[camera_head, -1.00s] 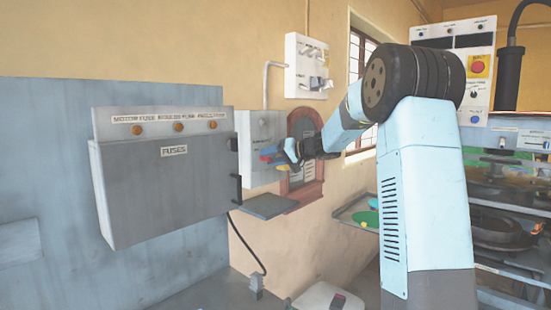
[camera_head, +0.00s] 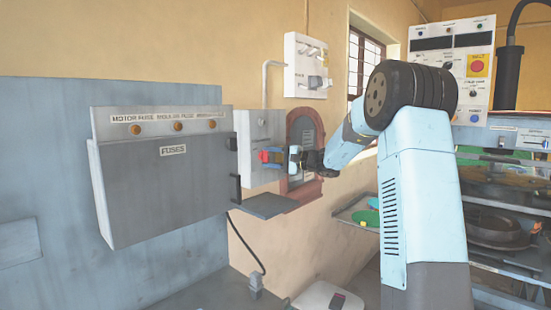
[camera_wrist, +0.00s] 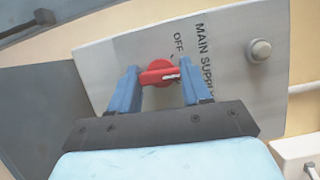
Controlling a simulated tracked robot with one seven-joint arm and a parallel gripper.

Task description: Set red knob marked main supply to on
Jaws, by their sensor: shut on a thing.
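The red knob (camera_wrist: 157,73) sits on a light grey panel (camera_wrist: 225,40) printed "MAIN SUPPLY" and "OFF" in the wrist view. The "OFF" print is just above the knob, and a pale mark shows on the knob's right side. My gripper (camera_wrist: 158,70) is shut on the knob, with one blue finger on each side of it. In the head view, the knob (camera_head: 264,156) shows as a small red spot in front of the grey supply box (camera_head: 258,130). My gripper (camera_head: 275,157) reaches it from the right. An "ON" print is not visible.
A grey fuse box (camera_head: 165,190) stands left of the supply box, and a small dark shelf (camera_head: 265,206) juts out below. A round button (camera_wrist: 259,50) is on the same panel. An arched red-brown frame (camera_head: 305,135) is on the wall close behind my gripper.

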